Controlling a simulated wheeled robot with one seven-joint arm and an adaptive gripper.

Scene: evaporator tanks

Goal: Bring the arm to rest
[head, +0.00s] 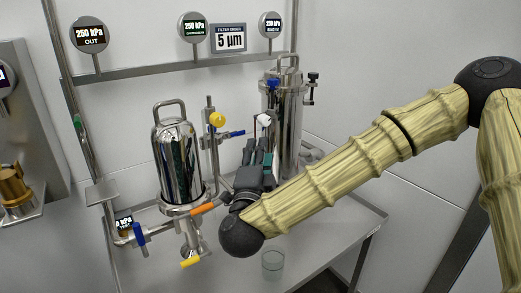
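My gripper (257,150) is in the middle of the head view, at the end of my outstretched bamboo-coloured arm, which comes in from the right. Its dark fingers point up and away from me, between the front polished tank (173,160) on the left and the rear steel tank (291,110) behind on the right. A small white piece (264,120) shows just above the fingertips; I cannot tell whether they touch it. The fingers are small and partly overlap, so their opening is unclear.
A yellow knob (217,119) and a blue-handled valve (236,134) stand close left of the gripper. An orange handle (210,208) lies near my wrist. A clear beaker (272,264) stands on the steel table (335,232) below it. The table's right side is mostly clear.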

